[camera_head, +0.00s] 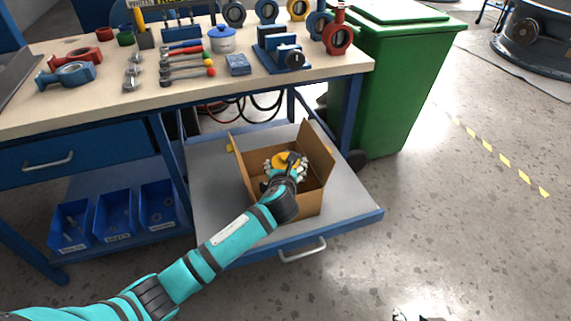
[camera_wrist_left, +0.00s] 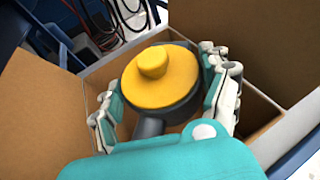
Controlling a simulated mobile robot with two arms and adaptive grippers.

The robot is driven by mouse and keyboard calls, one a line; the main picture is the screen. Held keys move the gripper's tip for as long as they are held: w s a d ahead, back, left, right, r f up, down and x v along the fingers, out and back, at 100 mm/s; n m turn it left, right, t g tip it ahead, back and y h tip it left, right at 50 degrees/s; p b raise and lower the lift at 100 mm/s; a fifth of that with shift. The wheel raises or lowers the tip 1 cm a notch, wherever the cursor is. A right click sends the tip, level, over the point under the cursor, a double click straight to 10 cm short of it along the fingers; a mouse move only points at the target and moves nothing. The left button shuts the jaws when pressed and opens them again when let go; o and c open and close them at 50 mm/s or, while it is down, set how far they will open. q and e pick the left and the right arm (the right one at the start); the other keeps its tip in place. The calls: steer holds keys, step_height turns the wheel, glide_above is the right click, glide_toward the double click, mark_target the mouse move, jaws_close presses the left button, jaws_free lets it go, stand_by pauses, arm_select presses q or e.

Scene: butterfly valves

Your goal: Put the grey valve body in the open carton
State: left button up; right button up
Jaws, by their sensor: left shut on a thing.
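The grey valve body (camera_wrist_left: 187,108) has a dark grey ring and neck with a yellow disc and knob in its middle. My left gripper (camera_wrist_left: 168,92) is shut around its ring, with fingers on both sides. In the head view my left gripper (camera_head: 286,172) reaches into the open carton (camera_head: 316,148), and the yellow disc shows between its fingers. The valve body is within the carton's opening; I cannot tell whether it touches the bottom. The carton's brown flap (camera_wrist_left: 40,95) also shows in the left wrist view. Only a small dark and white bit, perhaps my right gripper (camera_head: 418,316), shows at the bottom edge.
The carton stands on a grey pulled-out drawer (camera_head: 215,185) below the workbench (camera_head: 190,85). Valves, tools and a blue-lidded pot (camera_head: 222,40) are on the bench. A green bin (camera_head: 385,85) stands to the right.

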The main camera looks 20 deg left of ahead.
arm_select(q)
steer(key=shift+f, duration=0.1)
arm_select(e)
steer(key=shift+s, duration=0.2)
arm_select(q)
steer(key=o, duration=1.6)
arm_select(e)
steer(key=shift+d, duration=0.1)
steer(key=shift+f, duration=0.1)
arm_select(q)
steer(key=shift+r, duration=0.25)
steer(key=shift+s+r, duration=0.1)
steer(key=shift+r, duration=0.3)
steer(key=p+v, duration=0.2)
steer(key=v, duration=0.3)
steer(key=shift+r, duration=0.15)
steer(key=p+v, duration=0.1)
steer(key=v, duration=0.5)
steer(key=shift+s+d+p, duration=0.15)
steer(key=shift+s+p, duration=0.25)
arm_select(e)
steer(key=s+d+f+g+h, duration=0.1)
steer(key=s+d+g, duration=0.1)
steer(key=s+g, duration=0.2)
steer(key=s, duration=0.2)
steer(key=shift+s, duration=0.35)
